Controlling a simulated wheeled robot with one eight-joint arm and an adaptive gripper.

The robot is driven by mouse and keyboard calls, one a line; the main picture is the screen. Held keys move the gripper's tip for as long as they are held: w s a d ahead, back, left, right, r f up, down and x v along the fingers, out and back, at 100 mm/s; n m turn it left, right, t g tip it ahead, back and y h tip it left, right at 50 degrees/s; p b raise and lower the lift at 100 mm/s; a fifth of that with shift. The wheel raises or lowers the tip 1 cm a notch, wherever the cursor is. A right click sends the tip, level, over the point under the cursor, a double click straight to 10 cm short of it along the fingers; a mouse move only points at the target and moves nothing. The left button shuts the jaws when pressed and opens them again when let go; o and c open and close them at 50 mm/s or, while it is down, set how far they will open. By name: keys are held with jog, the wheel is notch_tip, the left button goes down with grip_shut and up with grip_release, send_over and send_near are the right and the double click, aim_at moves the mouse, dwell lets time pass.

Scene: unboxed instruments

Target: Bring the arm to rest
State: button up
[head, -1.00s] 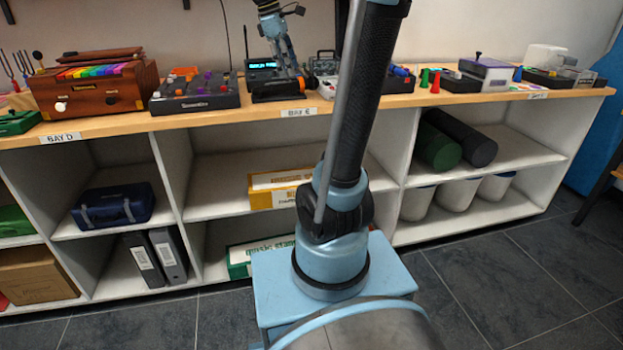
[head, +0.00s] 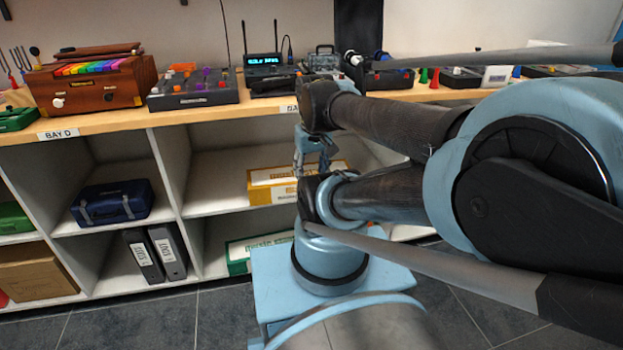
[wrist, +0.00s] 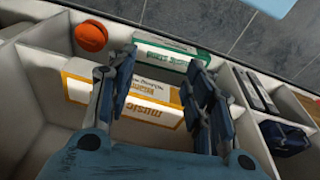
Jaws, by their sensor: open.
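My arm is folded across the right half of the head view, with its large blue and black links close to the camera. My gripper (head: 313,165) shows small below the worktop edge, in front of the shelf's middle bay, partly hidden by my arm. In the wrist view, the two blue fingers of my gripper (wrist: 160,78) stand apart with nothing between them. The fingers point toward the shelf's compartments and look clear of the boxes there.
The wooden worktop (head: 200,118) carries a colourful keyed box (head: 95,85), a dark control panel (head: 195,92) and a radio-like unit (head: 265,70). Below are a yellow box (head: 262,192), a blue case (head: 110,203) and binders (head: 143,257). Floor at left front is clear.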

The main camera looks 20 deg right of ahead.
jog(key=shift+s+f+m, duration=0.4)
jog(key=shift+s+f, duration=0.1)
jog(key=shift+f, duration=0.4)
jog(key=shift+w+f, duration=0.2)
jog(key=shift+w, duration=0.2)
